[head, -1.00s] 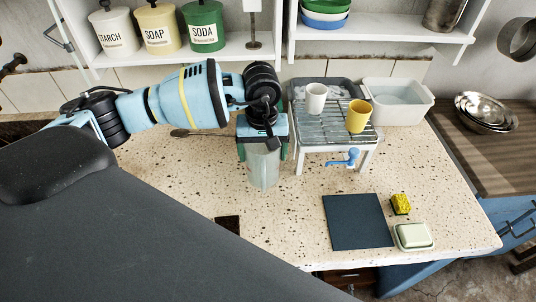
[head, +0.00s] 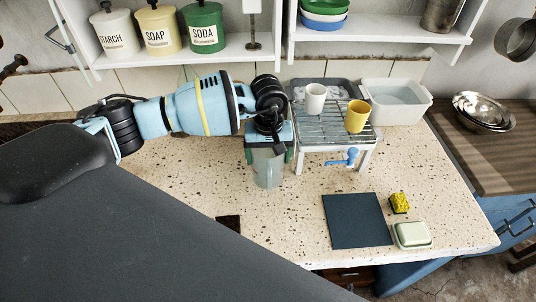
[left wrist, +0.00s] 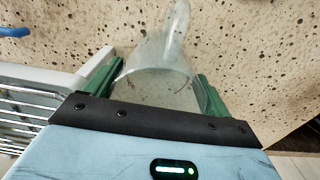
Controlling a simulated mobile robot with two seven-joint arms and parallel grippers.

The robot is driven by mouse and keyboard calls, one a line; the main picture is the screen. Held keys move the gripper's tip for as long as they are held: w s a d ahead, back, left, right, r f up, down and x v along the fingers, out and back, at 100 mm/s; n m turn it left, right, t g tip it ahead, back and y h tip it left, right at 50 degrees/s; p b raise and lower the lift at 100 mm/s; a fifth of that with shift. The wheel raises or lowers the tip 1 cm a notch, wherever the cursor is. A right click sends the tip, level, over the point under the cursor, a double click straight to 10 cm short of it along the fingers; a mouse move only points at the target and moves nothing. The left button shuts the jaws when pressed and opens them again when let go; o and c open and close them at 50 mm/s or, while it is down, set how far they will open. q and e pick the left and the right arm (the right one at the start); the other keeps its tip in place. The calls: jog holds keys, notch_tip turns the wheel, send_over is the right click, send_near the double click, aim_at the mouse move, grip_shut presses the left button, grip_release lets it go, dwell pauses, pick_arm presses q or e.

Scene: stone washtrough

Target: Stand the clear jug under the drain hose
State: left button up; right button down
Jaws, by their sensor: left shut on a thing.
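The clear jug (head: 268,172) is upright at the left of the wire draining rack (head: 328,124). My left gripper (head: 268,156) is shut on it, with green fingers on either side of its upper part. In the left wrist view the jug (left wrist: 155,88) shows between the fingers (left wrist: 152,92). I cannot tell whether its base touches the counter. The blue drain hose (head: 346,158) sticks out under the front of the rack, to the right of the jug and apart from it. My right gripper is not in view.
A white cup (head: 315,97) and a yellow cup (head: 356,117) stand on the rack. A dark mat (head: 357,221), a yellow sponge (head: 399,203) and a soap dish (head: 412,235) lie at the front right. The speckled counter (head: 290,215) is clear in front of the jug.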

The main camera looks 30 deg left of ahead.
pick_arm(q)
jog(key=shift+f, duration=0.1)
jog(key=shift+f, duration=0.1)
jog(key=o, duration=1.2)
notch_tip(320, 180, up, 12)
jog(key=shift+r, duration=0.25)
jog(key=shift+c, duration=0.3)
